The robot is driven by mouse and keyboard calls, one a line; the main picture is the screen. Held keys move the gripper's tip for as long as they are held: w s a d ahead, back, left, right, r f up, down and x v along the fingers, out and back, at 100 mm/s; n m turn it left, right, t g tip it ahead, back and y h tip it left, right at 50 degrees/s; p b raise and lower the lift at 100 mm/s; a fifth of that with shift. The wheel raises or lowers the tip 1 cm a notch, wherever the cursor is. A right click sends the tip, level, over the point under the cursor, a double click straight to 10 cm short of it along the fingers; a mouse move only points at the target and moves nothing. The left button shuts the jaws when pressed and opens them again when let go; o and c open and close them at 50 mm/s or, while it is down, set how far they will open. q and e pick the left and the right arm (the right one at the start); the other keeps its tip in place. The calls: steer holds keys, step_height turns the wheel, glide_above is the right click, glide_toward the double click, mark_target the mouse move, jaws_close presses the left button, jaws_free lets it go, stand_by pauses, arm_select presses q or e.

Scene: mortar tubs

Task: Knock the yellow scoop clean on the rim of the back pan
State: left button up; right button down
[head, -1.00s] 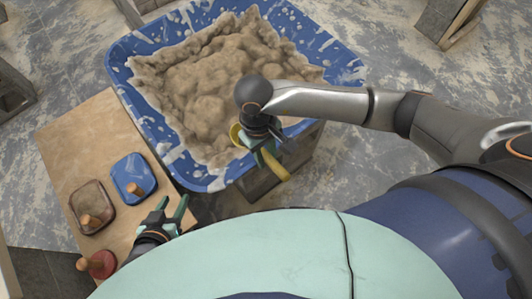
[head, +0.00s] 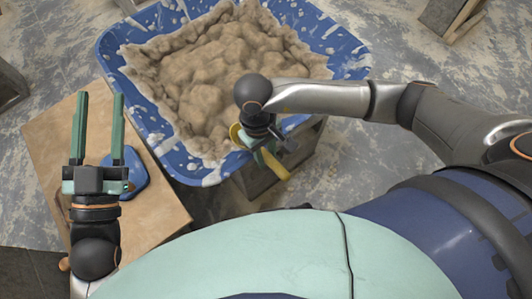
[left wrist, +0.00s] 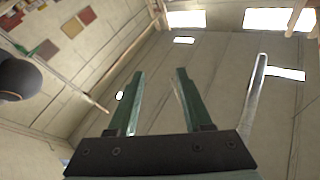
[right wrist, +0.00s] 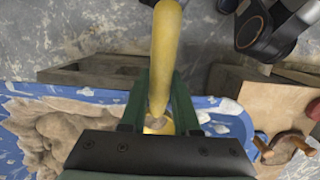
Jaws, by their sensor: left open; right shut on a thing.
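The yellow scoop (head: 275,166) is in my right gripper (head: 262,147), at the near rim of a blue pan (head: 185,166) filled with mortar. In the right wrist view its handle (right wrist: 165,50) rises between the shut fingers, and part of its bowl (right wrist: 158,125) shows below. I cannot tell whether the scoop touches the rim or how much mortar clings to it. Only this one pan is in view, so I cannot tell whether it is the back pan. My left gripper (head: 100,98) is open and empty, raised over the board left of the pan.
A wooden board (head: 50,128) stands left of the pan. A blue float (head: 134,172) on it is partly hidden by my left gripper. The pan rests on a grey block support (head: 262,183).

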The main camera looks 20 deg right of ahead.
steer(key=shift+f, duration=0.35)
steer(key=shift+r, duration=0.15)
step_height(320, 180, up, 6)
steer(key=p, duration=0.3)
steer(key=shift+r, duration=0.25)
arm_select(q)
step_height(320, 180, up, 6)
steer(key=s+m+t+h, duration=0.1)
steer(key=shift+d, duration=0.15)
step_height(320, 180, down, 9)
steer(key=b, duration=0.9)
arm_select(e)
step_height(320, 180, down, 8)
steer(key=shift+r, duration=0.1)
step_height(320, 180, up, 7)
steer(key=p, duration=0.4)
arm_select(q)
steer(key=shift+r+p, duration=0.3)
steer(key=shift+r, duration=2)
arm_select(e)
steer(key=shift+r, duration=0.4)
